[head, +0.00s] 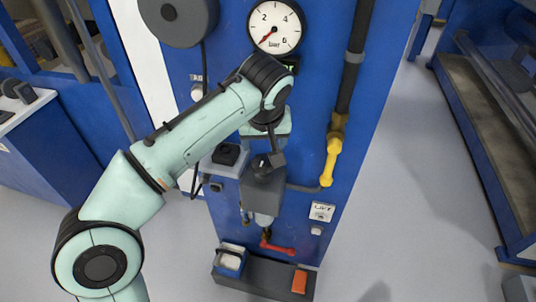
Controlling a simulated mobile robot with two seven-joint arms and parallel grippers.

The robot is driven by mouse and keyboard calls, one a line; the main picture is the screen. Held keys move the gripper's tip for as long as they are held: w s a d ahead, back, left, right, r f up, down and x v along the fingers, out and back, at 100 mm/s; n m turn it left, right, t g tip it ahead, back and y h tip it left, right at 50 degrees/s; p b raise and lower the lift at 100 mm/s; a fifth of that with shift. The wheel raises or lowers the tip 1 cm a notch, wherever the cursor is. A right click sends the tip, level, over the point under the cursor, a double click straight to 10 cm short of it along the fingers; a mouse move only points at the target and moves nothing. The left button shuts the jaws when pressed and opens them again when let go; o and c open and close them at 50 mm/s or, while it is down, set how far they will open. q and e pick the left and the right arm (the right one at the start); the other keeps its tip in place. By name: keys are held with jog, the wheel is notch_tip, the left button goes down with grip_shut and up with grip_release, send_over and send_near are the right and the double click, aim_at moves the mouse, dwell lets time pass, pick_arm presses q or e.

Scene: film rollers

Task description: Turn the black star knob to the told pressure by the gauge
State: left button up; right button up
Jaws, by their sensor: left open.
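The round white pressure gauge (275,27) is at the top of the blue panel, marked 2, 4, 6 and bar. Its red needle points to the lower left, near the bottom end of the scale. A grey regulator body (264,190) sits lower on the panel. The black star knob (262,166) seems to be at its top, small and partly covered. My left gripper (272,157) is open, pointing down at the knob. I cannot tell whether its fingers touch the knob. My right gripper is not in view.
A green display (289,66) below the gauge is mostly hidden by my left wrist. A yellow-handled valve (330,160) and pipe are to the right. A red lever (277,248) is below the regulator, above a dark tray (262,284).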

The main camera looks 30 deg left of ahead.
aim_at(263, 162)
pick_arm(q)
jog(key=b+x, duration=0.3)
jog(key=x, duration=0.9)
jog(key=shift+s+f, duration=0.15)
jog(key=shift+f, duration=0.1)
jog(key=c, duration=0.8)
